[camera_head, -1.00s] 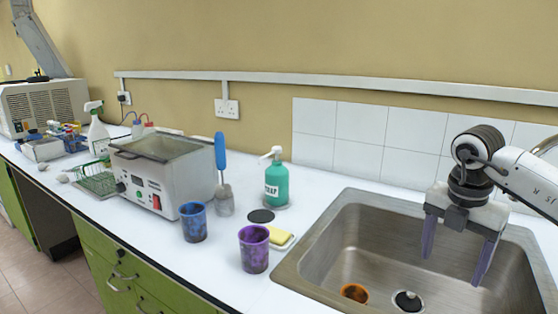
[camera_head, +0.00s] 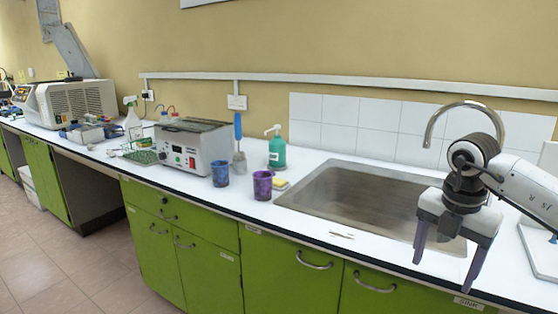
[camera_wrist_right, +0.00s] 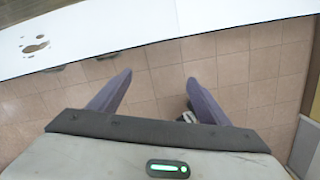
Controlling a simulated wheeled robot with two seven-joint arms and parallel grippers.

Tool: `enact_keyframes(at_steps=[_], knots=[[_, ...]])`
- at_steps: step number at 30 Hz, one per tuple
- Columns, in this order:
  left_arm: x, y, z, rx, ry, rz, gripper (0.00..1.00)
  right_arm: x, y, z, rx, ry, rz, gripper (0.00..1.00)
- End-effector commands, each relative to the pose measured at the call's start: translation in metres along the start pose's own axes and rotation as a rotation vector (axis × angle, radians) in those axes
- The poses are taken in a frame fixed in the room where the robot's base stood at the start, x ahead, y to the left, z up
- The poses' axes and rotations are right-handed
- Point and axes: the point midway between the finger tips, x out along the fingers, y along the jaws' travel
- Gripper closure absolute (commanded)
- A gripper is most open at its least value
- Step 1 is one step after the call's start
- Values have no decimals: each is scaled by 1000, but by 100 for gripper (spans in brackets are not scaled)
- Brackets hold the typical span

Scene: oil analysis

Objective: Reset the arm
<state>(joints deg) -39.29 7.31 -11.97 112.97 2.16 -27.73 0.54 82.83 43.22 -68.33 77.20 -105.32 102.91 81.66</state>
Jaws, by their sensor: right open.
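My right gripper (camera_head: 447,262) hangs in front of the sink's right part in the head view, its two purple-grey fingers apart and pointing down. Nothing is between them. In the right wrist view the fingers (camera_wrist_right: 155,98) are spread over the tiled floor (camera_wrist_right: 160,65), just off the counter's edge. My left gripper does not show.
The counter holds a steel sink (camera_head: 330,200), a purple cup (camera_head: 262,185), a blue cup (camera_head: 220,174), a green soap bottle (camera_head: 277,150) and a heating bath (camera_head: 190,145). A curved tap (camera_head: 460,104) rises behind my right arm. Green cabinets (camera_head: 205,255) stand below.

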Motion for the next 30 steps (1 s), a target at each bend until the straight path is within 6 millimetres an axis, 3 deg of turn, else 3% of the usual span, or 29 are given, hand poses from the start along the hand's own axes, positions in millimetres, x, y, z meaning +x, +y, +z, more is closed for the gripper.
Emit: enact_keyframes(at_steps=[4,11,14,17,18,21,24,27,30], knots=[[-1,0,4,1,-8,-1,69,21,21,-34,-85,88,62,29],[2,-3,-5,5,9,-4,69,49,53,-98,-216,255,189,29],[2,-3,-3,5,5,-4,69,61,69,-139,-277,359,274,29],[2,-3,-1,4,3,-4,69,70,88,-196,-338,510,403,29],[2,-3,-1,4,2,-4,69,70,96,-224,-357,586,473,29],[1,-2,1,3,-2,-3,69,58,115,-295,-357,805,698,29],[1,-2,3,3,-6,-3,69,32,131,-342,-263,992,934,29],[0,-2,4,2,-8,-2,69,9,142,-358,-77,1127,1148,29],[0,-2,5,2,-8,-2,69,-1,148,-348,189,1200,1318,29]])
